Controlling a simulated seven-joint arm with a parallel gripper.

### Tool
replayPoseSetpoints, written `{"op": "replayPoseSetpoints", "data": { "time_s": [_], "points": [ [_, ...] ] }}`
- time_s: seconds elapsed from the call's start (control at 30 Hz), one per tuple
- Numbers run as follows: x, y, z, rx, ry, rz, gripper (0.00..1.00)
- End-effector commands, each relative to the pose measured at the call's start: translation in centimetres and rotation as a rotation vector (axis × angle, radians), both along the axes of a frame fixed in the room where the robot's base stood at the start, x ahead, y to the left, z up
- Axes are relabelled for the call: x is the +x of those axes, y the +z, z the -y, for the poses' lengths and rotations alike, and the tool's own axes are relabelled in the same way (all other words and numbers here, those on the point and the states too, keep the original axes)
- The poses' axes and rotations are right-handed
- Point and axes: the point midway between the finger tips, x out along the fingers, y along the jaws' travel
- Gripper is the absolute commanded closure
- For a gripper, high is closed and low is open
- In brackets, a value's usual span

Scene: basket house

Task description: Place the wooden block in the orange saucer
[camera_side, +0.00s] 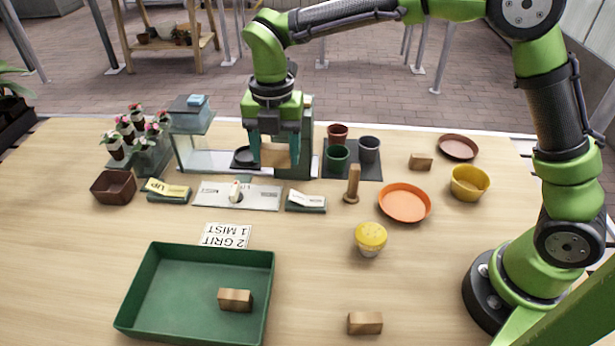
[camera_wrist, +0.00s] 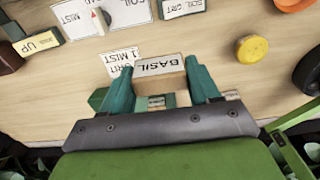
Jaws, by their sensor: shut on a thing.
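My gripper (camera_side: 275,160) is at the back of the table, in front of the green and glass stand. It is shut on a tan block with a BASIL label (camera_wrist: 160,67), which also shows between the fingers in the side view (camera_side: 278,155). The orange saucer (camera_side: 404,203) lies empty on the right, well apart from my gripper. Other plain wooden blocks show: one in the green tray (camera_side: 143,277), one at the front edge (camera_side: 365,323), and one behind the saucer (camera_side: 421,162).
Pots on a dark mat (camera_side: 352,172) stand between my gripper and the saucer, with a wooden peg (camera_side: 352,186) nearby. A yellow-topped shaker (camera_side: 370,238) and yellow bowl (camera_side: 469,183) flank the saucer. A labelled panel (camera_side: 262,196) lies in front. The centre front is clear.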

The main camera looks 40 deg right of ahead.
Motion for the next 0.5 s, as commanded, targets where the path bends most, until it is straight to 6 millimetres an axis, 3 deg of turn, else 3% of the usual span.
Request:
{"op": "replayPoseSetpoints", "data": {
  "time_s": [0.27,0.4,0.5],
  "points": [
    [-2.8,1.2,9.3,0.018,0.009,0.004,0.68],
    [-6.2,1.3,14.9,0.016,0.015,0.010,0.68],
    [-8.7,0.9,17.8,0.011,0.016,0.012,0.68]
  ]
}}
